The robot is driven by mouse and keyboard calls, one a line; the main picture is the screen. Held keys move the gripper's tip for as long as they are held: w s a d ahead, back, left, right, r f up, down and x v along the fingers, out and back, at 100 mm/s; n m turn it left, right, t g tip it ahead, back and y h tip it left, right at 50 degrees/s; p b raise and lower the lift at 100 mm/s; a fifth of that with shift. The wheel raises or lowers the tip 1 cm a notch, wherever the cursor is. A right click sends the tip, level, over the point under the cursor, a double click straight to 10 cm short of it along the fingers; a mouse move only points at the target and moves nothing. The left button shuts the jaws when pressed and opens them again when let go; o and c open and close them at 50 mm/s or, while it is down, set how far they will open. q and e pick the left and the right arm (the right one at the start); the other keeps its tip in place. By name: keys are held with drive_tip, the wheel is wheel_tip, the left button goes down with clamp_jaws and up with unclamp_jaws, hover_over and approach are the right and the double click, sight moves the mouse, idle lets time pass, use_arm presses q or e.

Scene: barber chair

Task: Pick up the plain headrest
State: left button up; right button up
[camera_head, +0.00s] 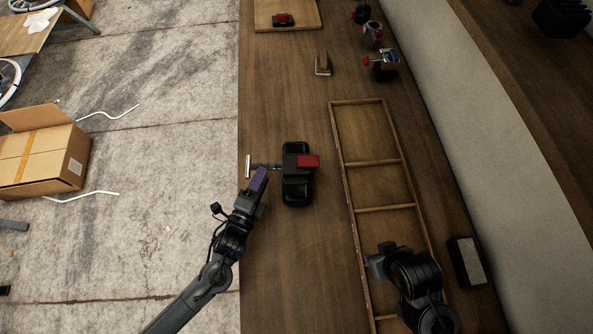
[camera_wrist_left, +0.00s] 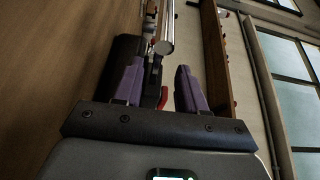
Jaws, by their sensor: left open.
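The barber chair (camera_head: 297,190) lies on the wooden table, black, with a red part (camera_head: 308,161) on it and a silver T-shaped bar (camera_head: 248,167) reaching left. I cannot tell for sure which piece is the plain headrest. My left gripper (camera_head: 260,178), with purple fingers, is just left of the chair, close to the bar's shaft. In the left wrist view its fingers (camera_wrist_left: 158,86) are apart, with the silver bar (camera_wrist_left: 165,40), black chair parts and a bit of red beyond and between them. My right gripper (camera_head: 373,265) is over the wooden frame; its fingertips are unclear.
A wooden divided frame (camera_head: 354,208) lies right of the chair. A black and grey block (camera_head: 467,262) is at the right edge. A board (camera_head: 286,27) bears a small black and red piece (camera_head: 283,19). A small wooden piece (camera_head: 322,65) and clamp-like tools (camera_head: 381,64) stand further back.

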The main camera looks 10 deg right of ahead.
sight(270, 164)
use_arm(q)
drive_tip(key=shift+x, duration=2.9)
drive_tip(key=shift+s+d+f, duration=0.1)
drive_tip(key=shift+d+f, duration=0.1)
clamp_jaws()
drive_tip(key=shift+r, duration=0.15)
